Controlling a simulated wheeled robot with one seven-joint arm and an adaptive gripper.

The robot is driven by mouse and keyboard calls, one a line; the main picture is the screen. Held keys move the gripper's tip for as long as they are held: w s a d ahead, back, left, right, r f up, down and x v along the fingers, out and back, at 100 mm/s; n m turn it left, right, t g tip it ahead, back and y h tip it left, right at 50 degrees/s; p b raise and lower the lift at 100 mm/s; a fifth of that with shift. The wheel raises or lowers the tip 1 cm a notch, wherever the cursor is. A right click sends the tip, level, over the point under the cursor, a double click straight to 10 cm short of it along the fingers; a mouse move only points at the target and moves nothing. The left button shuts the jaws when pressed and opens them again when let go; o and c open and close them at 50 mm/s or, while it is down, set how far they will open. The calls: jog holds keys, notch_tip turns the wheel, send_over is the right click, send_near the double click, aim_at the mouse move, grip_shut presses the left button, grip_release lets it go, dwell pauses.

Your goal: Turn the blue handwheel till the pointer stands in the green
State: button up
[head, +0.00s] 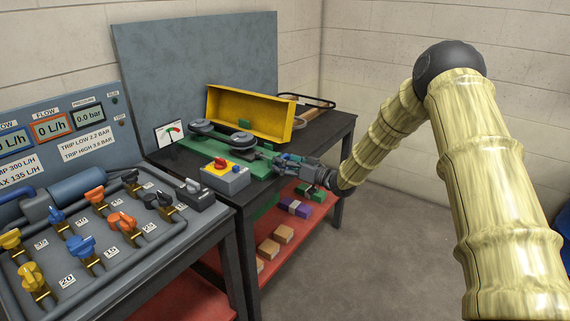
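A small dial gauge (168,133) with a white face stands at the left end of the dark bench. Its arc has red and green parts; the pointer is too small to read surely. Beside it, a green baseplate (208,147) carries two grey pulleys, the nearer-left one (201,127) and another (243,140). My gripper (283,161) is at the right end of this baseplate, reaching in from the right. Small bluish parts show around its fingers, but I cannot tell whether they are the blue handwheel. Whether the fingers are open or shut is unclear.
A control box (225,175) with a red knob and yellow top sits at the bench's front edge. The left bench (150,265) holds pipes and several coloured valves, some blue. Coloured blocks lie on the red lower shelf (275,262).

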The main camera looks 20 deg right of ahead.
jog(key=v, duration=1.2)
jog(key=shift+f, duration=0.1)
jog(key=s+a+f+m+g+h+p, duration=0.25)
jog(key=s+a+f, duration=0.25)
jog(key=s+f, duration=0.5)
jog(key=s+a+f+m+g+h+p, duration=0.1)
jog(key=s+a+f+g+h+p, duration=0.3)
jog(key=s+f, duration=0.65)
jog(key=s+a+f+g+h+p, duration=0.1)
jog(key=s+f+g+h, duration=0.1)
jog(key=s, duration=1.4)
jog(key=s+a+f+g+h+p, duration=0.2)
jog(key=s+f+g, duration=0.3)
jog(key=s, duration=1.2)
jog(key=shift+s+f+g, duration=0.15)
jog(key=shift+s+g, duration=0.05)
jog(key=shift+g, duration=0.15)
jog(key=shift+h, duration=0.25)
